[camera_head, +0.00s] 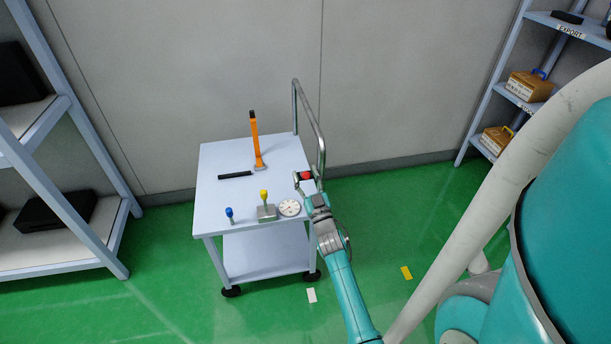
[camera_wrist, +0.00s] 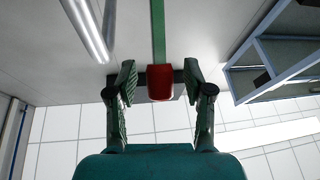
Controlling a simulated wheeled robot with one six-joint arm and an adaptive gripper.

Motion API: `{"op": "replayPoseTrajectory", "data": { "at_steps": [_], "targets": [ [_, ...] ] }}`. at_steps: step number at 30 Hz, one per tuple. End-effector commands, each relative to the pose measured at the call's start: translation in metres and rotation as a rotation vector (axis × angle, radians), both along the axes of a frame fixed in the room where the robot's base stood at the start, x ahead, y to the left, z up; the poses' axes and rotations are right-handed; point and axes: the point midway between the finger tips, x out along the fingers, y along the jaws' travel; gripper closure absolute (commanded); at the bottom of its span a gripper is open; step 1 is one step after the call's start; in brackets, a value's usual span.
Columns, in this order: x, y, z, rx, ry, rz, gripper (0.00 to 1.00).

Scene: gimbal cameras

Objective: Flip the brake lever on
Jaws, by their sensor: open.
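A red block-like knob (camera_head: 306,176) shows at the right edge of the cart top, at my gripper (camera_head: 305,183). In the wrist view the red knob (camera_wrist: 160,84) sits between my open fingers (camera_wrist: 160,76), with a gap on each side, and a narrow green strip (camera_wrist: 158,30) meets it. I cannot tell whether the red knob is the brake lever's end; its base is hidden. A tall orange lever (camera_head: 256,138) stands on the cart top, left of my gripper and apart from it.
The cart (camera_head: 215,165) also holds a black bar (camera_head: 235,175), a blue knob (camera_head: 229,212), a yellow-topped lever (camera_head: 264,197) and a round dial (camera_head: 289,207). A metal rail (camera_head: 320,135) rises close to my gripper. Shelves (camera_head: 75,140) stand left, with more (camera_head: 490,100) right.

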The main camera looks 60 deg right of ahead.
Motion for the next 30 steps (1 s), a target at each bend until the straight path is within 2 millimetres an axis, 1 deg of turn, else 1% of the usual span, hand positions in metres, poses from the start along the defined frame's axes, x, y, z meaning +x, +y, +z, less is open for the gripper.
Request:
{"op": "replayPoseTrajectory", "data": {
  "at_steps": [9,10,11,12,14,15,16,24,30],
  "targets": [
    [0.0025,-0.0018,0.0015,0.000,0.000,0.000,0.48],
    [0.0024,-0.0018,0.0014,0.000,0.000,0.000,0.51],
    [0.0024,-0.0018,0.0014,0.000,0.000,0.000,0.58],
    [0.0024,-0.0018,0.0014,0.000,0.000,0.000,0.68],
    [0.0023,-0.0017,0.0014,0.000,0.000,0.000,0.83],
    [0.0023,-0.0017,0.0014,0.000,0.000,0.000,0.93],
    [0.0023,-0.0017,0.0014,0.000,0.000,0.000,1.00],
    [0.0024,-0.0014,0.0004,-0.006,-0.004,0.001,1.00],
    [0.0006,0.0015,-0.0059,-0.063,-0.053,0.003,1.00]
  ]
}}
